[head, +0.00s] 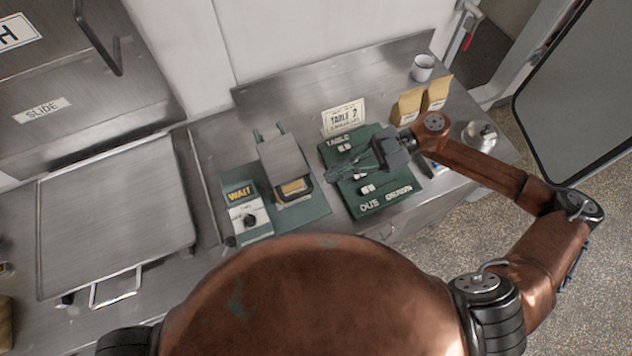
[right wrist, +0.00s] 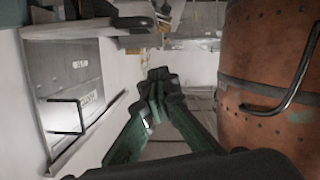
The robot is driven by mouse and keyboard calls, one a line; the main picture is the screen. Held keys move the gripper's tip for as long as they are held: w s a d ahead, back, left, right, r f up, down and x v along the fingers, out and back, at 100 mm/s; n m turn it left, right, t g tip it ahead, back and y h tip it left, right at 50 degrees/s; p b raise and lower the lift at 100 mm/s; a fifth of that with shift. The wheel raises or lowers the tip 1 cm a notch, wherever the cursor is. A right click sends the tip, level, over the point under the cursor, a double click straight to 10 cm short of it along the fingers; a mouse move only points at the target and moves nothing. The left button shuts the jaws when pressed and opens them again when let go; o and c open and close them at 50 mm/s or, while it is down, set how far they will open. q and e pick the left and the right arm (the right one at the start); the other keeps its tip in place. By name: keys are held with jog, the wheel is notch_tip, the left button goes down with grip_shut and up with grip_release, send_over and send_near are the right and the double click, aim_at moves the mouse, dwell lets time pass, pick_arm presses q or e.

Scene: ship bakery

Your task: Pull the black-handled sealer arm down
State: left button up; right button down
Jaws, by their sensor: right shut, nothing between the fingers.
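The sealer (head: 283,157) stands on a green base (head: 312,211) in the middle of the counter. Its grey metal arm has a dark handle (head: 306,187) at the near end, with a yellowish patch just below it. I cannot tell the arm's exact angle. My right gripper (head: 331,174) is shut and empty, to the right of the sealer and over the green board, fingertips towards the sealer with a small gap. In the right wrist view its green fingers (right wrist: 158,82) meet at the tips with nothing between them. My left gripper is not in view.
The green "TABLE" board (head: 377,207) lies under my right gripper. A table card (head: 344,118), paper bags (head: 407,105) and a white mug (head: 422,68) stand behind. A metal slide unit (head: 115,215) is at left.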

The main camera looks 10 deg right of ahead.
jog(key=shift+v, duration=1.8)
jog(key=shift+s+r, duration=0.1)
jog(key=shift+s, duration=0.05)
